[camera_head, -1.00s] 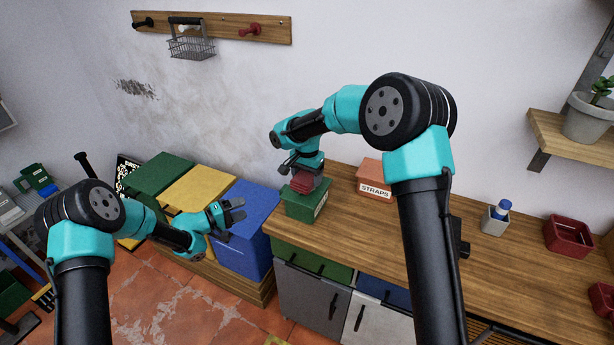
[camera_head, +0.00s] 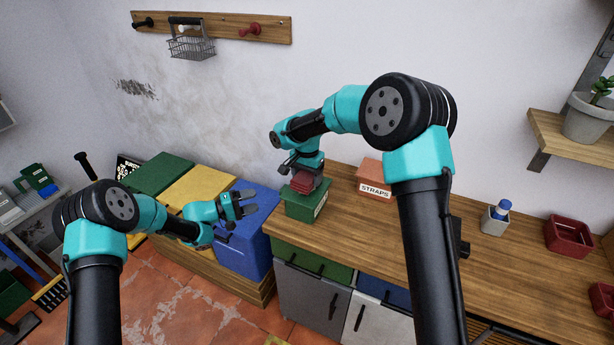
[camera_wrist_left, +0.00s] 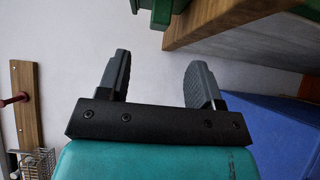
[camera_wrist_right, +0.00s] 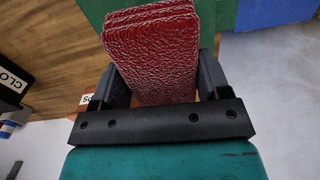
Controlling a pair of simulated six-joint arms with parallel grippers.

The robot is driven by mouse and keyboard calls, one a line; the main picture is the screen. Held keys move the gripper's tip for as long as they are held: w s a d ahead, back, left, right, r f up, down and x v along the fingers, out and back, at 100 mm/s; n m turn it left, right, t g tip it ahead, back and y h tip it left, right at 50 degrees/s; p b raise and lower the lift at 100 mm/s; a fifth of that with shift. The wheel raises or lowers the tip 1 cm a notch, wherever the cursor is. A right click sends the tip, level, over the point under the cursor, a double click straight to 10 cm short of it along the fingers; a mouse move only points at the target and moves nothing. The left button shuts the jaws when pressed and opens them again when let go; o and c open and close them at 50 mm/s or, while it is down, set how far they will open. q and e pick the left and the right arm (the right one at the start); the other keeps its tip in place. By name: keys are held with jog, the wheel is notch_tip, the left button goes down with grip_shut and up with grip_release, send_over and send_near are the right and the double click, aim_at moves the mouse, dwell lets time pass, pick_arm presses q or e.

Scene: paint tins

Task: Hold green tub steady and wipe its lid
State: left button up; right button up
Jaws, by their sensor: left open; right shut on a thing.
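The green tub (camera_head: 306,205) stands on the wooden worktop at its left end. My right gripper is shut on a folded red cloth (camera_wrist_right: 152,50), seen between its fingers in the right wrist view (camera_wrist_right: 160,88). In the head view the red cloth (camera_head: 306,182) is at the tub's lid; I cannot tell whether it touches. My left gripper (camera_head: 248,204) is open and empty, left of the tub and over the blue bin. In the left wrist view its fingers (camera_wrist_left: 158,80) are apart, with a green tub corner (camera_wrist_left: 165,10) at the top edge.
A box marked STRAPS (camera_head: 375,177) stands right of the tub. Green, yellow and blue bins (camera_head: 247,245) stand left of the worktop (camera_head: 400,240). A small pot with a blue-capped bottle (camera_head: 497,217) and a red tray (camera_head: 570,236) are further right. The worktop's middle is clear.

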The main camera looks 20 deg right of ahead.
aim_at(280, 193)
pick_arm(q)
jog(key=shift+w+d, duration=0.2)
jog(key=shift+d, duration=1.5)
jog(key=shift+w+d, duration=0.25)
jog(key=shift+d, duration=1.45)
jog(key=shift+w+d, duration=0.2)
jog(key=shift+d, duration=1.5)
jog(key=shift+c, duration=0.2)
grip_shut()
jog(key=shift+o, duration=0.2)
grip_release()
jog(key=shift+s+a, duration=0.15)
jog(key=shift+a, duration=0.75)
jog(key=shift+d, duration=0.2)
jog(key=shift+d, duration=0.7)
